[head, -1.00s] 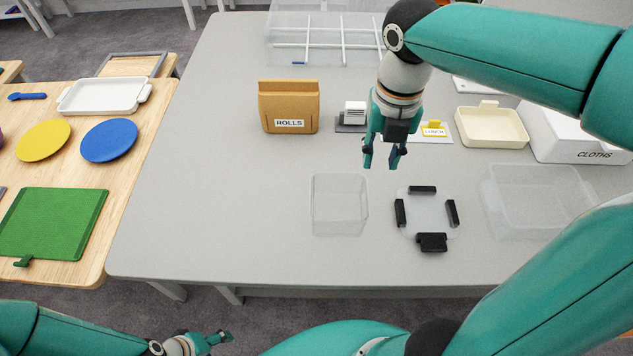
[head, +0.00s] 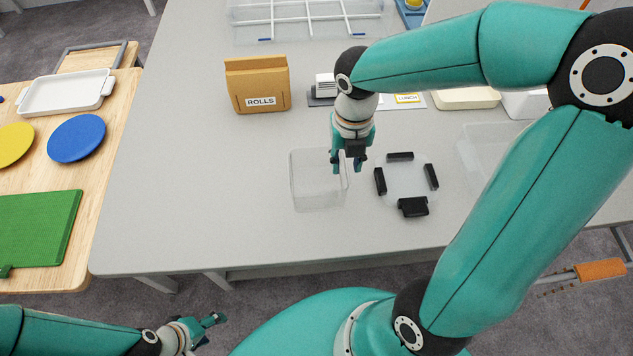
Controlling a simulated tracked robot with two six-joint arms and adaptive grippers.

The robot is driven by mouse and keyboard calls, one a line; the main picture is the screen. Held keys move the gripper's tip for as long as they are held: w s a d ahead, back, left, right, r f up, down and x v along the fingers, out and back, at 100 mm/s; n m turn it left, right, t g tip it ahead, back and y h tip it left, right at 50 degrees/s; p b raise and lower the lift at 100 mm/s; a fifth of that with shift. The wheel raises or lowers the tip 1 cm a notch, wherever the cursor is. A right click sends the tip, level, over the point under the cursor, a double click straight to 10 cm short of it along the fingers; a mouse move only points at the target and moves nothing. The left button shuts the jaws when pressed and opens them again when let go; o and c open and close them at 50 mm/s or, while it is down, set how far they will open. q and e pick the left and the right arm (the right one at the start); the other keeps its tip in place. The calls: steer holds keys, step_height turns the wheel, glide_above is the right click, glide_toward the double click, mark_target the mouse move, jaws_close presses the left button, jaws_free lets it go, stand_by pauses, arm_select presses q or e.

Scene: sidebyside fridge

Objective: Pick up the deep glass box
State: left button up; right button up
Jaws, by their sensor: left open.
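The deep glass box (head: 308,188) is a clear, open-topped box standing upright on the grey table, near the middle of the head view. My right gripper (head: 347,166) points down at the box's right side, with its two fingers apart at the right rim. I cannot tell whether the fingers straddle the wall or touch it. My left gripper (head: 211,329) is open and empty at the lower left, in front of the table and far from the box.
A clear lid (head: 405,180) with black clips lies just right of the box. A wider clear box (head: 478,140) is partly hidden behind my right arm. A ROLLS holder (head: 257,85) stands behind. The table (head: 200,190) left of the box is free.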

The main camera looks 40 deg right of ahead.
mark_target(318, 179)
step_height(318, 179, down, 4)
steer(key=shift+a+f, duration=0.15)
steer(key=shift+c, duration=0.3)
steer(key=shift+w, duration=0.1)
jaws_close()
